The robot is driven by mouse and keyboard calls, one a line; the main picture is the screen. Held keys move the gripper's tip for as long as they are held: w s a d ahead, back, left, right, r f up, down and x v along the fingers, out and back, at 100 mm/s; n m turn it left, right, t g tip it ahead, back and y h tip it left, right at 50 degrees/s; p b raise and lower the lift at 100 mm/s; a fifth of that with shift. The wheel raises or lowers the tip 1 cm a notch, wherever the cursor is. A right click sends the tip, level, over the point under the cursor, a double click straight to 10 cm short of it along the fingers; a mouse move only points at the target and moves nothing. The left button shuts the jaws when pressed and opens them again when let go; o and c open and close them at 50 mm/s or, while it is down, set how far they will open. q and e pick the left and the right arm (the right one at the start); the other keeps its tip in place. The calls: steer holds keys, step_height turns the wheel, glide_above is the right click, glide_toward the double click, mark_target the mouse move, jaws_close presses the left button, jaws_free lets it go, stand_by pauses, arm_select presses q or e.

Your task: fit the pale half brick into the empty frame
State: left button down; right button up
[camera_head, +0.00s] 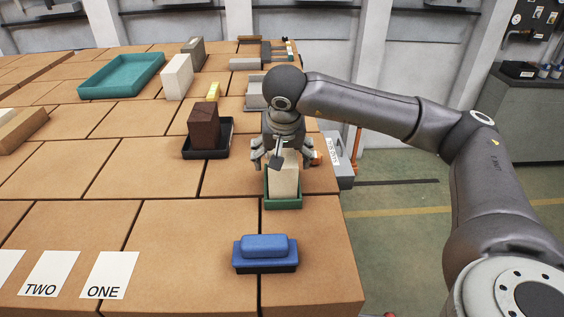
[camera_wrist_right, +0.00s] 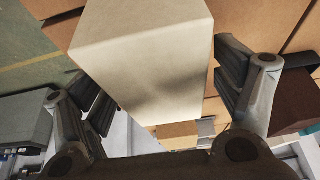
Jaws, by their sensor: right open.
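The pale half brick (camera_head: 285,180) stands upright in a small green frame (camera_head: 283,204) near the right edge of the brick surface. The frame's front wall hides the brick's foot, so I cannot tell if it is fully seated. My right gripper (camera_head: 279,158) is directly above the brick, pointing down. It is open, with its fingers on either side of the brick's upper part. In the right wrist view the pale brick (camera_wrist_right: 150,55) fills the space before the open gripper (camera_wrist_right: 165,95), with a finger on each side. My left gripper is not in view.
A dark brown brick (camera_head: 204,128) stands in a black tray (camera_head: 226,146) to the left. A blue object (camera_head: 264,246) on a black base lies in front. A large teal tray (camera_head: 145,82) and another pale block (camera_head: 177,77) are farther back.

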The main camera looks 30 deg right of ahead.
steer(key=b+v, duration=0.1)
steer(key=v, duration=0.9)
steer(key=shift+s+a+b, duration=0.1)
steer(key=shift+b, duration=0.2)
